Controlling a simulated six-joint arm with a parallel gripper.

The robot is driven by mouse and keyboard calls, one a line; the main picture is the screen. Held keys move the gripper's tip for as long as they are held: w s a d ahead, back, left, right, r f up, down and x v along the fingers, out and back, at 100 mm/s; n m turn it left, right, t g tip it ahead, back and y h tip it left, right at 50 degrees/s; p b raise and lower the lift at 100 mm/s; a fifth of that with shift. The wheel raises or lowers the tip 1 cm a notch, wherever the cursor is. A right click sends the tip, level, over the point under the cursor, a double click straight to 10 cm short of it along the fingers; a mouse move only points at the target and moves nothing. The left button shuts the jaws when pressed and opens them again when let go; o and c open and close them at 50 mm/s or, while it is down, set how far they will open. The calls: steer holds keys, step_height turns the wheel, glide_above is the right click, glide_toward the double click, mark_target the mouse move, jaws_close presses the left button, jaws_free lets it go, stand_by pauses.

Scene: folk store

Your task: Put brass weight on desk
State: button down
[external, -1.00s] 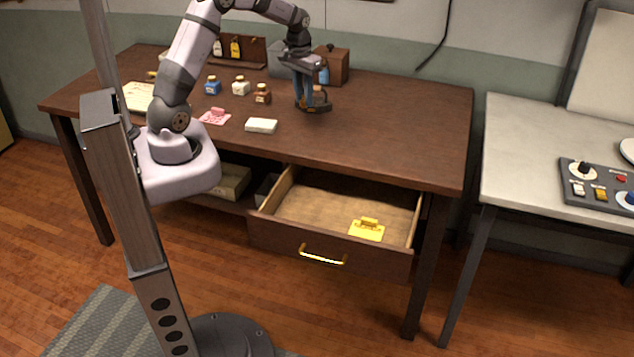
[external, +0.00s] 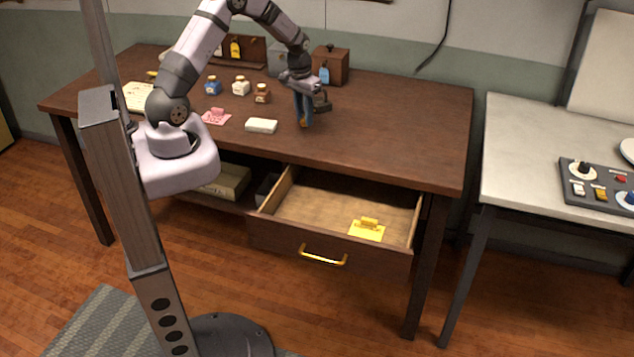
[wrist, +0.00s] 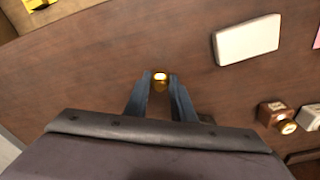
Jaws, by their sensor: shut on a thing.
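My gripper (external: 304,123) points down over the middle of the wooden desk (external: 390,125), to the right of the white block. In the wrist view my gripper (wrist: 160,77) has its two blue-grey fingers closed around the small round brass weight (wrist: 160,80). A bit of the brass weight (external: 303,125) shows between the fingertips in the external view. The fingertips are low over the desk top; I cannot tell whether the weight touches it.
A dark object (external: 322,104) stands just behind the gripper. The white block (external: 261,126), a pink card (external: 216,118) and small bottles (external: 241,87) are to the left. A drawer (external: 330,210) is open below, with a yellow card (external: 367,229) inside. The desk's right side is clear.

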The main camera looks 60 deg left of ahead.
mark_target(304, 119)
steer(key=shift+f+p, duration=0.4)
steer(key=shift+f, duration=1.1)
steer(key=shift+f, duration=0.15)
steer(key=c, duration=1.5)
jaws_free()
steer(key=r+b, duration=0.1)
steer(key=r, duration=0.7)
steer(key=s+r+b, duration=0.1)
steer(key=r, duration=0.3)
steer(key=shift+d+r+b, duration=0.1)
steer(key=shift+r+b, duration=0.05)
steer(key=shift+b, duration=0.2)
steer(key=shift+d, duration=0.1)
